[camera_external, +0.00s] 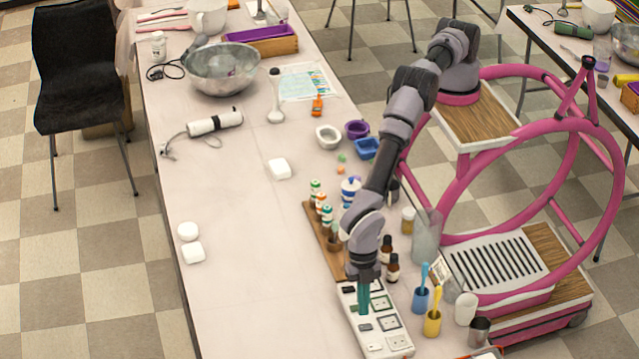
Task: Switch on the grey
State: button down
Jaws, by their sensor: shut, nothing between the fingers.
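A white power strip (397,350) lies at the near right part of the table, with several square sockets along its right side. Small switches sit along its left side; a dark one (349,290) is near the far end, and a pale grey one (366,327) is nearer the front. My gripper (363,309) points straight down over the strip, with its teal fingers shut and empty. The fingertips are close to the switch row, just behind the pale grey switch. I cannot tell whether they touch the strip. The fingers hide part of the strip's middle.
A wooden rack with small bottles (321,201) stands behind the strip. Dark brown bottles (392,268), a blue cup (420,299) and a yellow cup (432,322) stand close on the right. The table (235,285) left of the strip is clear.

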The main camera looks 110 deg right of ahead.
aim_at(361, 328)
jog(key=shift+w+f, duration=0.15)
jog(key=shift+f, duration=0.9)
jog(key=shift+w+f, duration=0.1)
jog(key=shift+f, duration=0.95)
jog(key=shift+w+f, duration=0.1)
jog(key=shift+f, duration=0.2)
jog(key=shift+s+r, duration=0.2)
jog(key=shift+s, duration=0.55)
jog(key=shift+r, duration=0.15)
